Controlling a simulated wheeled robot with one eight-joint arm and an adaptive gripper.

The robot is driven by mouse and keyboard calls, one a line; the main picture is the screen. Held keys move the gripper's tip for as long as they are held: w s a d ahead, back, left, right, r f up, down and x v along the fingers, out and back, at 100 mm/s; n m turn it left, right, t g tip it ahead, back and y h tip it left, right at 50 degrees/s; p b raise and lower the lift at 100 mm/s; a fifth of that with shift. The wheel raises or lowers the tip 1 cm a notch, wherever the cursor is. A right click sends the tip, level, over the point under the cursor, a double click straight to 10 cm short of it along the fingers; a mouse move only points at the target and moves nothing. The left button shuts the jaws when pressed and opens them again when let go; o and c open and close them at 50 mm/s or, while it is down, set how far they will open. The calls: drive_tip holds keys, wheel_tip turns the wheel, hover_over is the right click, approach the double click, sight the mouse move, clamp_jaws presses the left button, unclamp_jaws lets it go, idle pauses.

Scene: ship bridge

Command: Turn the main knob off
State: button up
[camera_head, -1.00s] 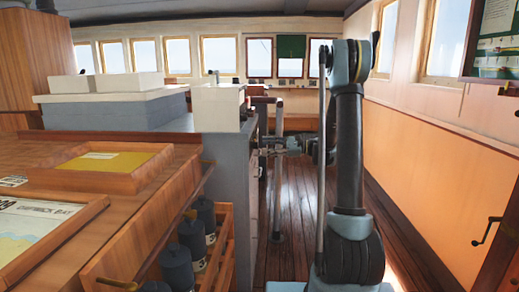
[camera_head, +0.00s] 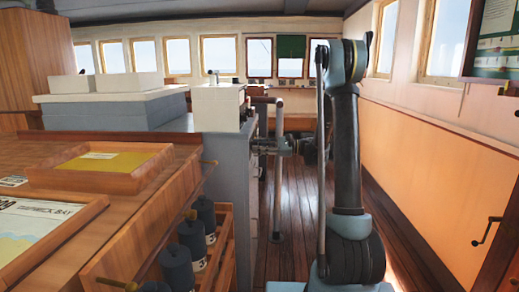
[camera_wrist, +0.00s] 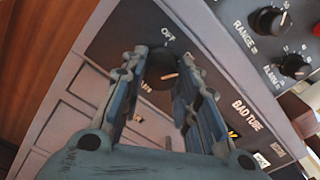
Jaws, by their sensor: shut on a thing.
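The main knob (camera_wrist: 160,68) is a black round dial on a dark panel in the wrist view, with "OFF" lettering above it. Its white pointer mark faces the lower right, away from "OFF". My gripper (camera_wrist: 160,75) has one finger on each side of the knob and is shut on it. The lettering below the knob is partly hidden by the left finger. In the head view my arm reaches towards the grey console (camera_head: 226,180); the knob cannot be made out there.
A range knob (camera_wrist: 270,20) and an alarm knob (camera_wrist: 294,66) sit on the panel to the right. A wooden chart table (camera_head: 60,190) with canisters (camera_head: 190,240) below its edge stands at left. The floor aisle (camera_head: 295,190) is open along the orange wall.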

drive_tip(key=shift+n, duration=0.3)
drive_tip(key=n, duration=1.1)
drive_tip(key=shift+n, duration=0.3)
idle(0.5)
drive_tip(key=o, duration=1.1)
drive_tip(key=shift+c, duration=0.2)
drive_tip(key=d, duration=1.2)
drive_tip(key=shift+s, duration=0.15)
